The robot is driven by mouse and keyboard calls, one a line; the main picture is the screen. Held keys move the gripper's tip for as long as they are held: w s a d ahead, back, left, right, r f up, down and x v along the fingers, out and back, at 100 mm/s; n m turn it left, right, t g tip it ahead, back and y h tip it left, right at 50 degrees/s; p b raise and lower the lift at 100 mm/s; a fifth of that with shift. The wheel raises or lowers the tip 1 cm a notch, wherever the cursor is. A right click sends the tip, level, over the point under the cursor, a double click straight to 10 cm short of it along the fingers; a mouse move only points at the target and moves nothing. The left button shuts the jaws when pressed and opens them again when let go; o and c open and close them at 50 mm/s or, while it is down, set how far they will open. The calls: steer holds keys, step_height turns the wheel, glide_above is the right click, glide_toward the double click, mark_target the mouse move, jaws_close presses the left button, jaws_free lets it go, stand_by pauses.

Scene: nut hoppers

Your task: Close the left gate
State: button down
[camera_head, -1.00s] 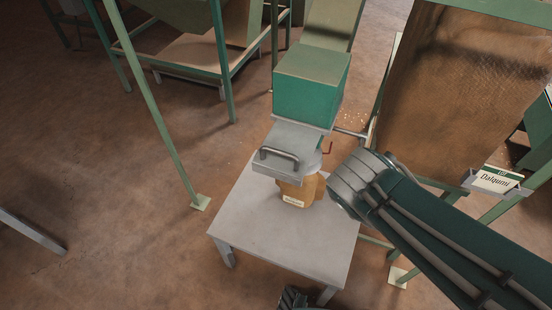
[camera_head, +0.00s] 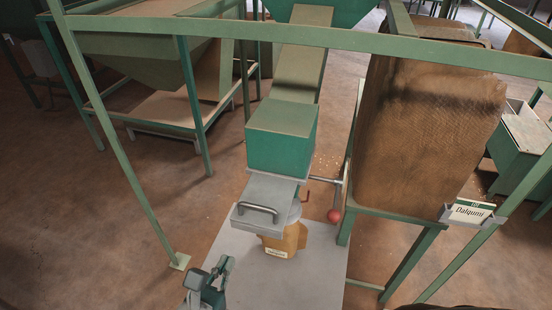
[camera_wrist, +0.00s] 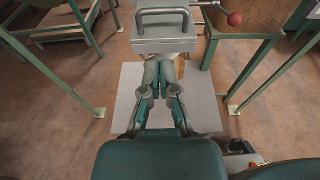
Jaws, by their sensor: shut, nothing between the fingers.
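A grey gate plate (camera_head: 255,222) with a metal bar handle (camera_head: 258,212) juts out toward me from under a green chute box (camera_head: 281,137). In the wrist view the handle (camera_wrist: 163,14) shows at the top, on the plate's front (camera_wrist: 160,34). My gripper (camera_head: 224,268) is low in the head view, to the left of and nearer than the plate. In the wrist view my gripper (camera_wrist: 165,66) is shut and empty, apparently apart from the handle.
A brown labelled bag (camera_head: 286,241) stands beneath the plate on a grey table (camera_head: 325,265). A rod with a red ball (camera_head: 334,216) sticks out to the right. A green frame bar (camera_head: 330,40) crosses above, with a large brown sack (camera_head: 425,130) at right.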

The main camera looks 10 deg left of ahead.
glide_toward(268, 192)
steer(key=r, duration=0.1)
steer(key=s+r, duration=0.1)
steer(key=shift+s+r, duration=0.2)
steer(key=shift+r, duration=0.1)
steer(key=w, duration=1)
steer(key=shift+w+d, duration=0.2)
steer(key=shift+w, duration=0.1)
steer(key=shift+w+r, duration=0.1)
steer(key=shift+w, duration=0.2)
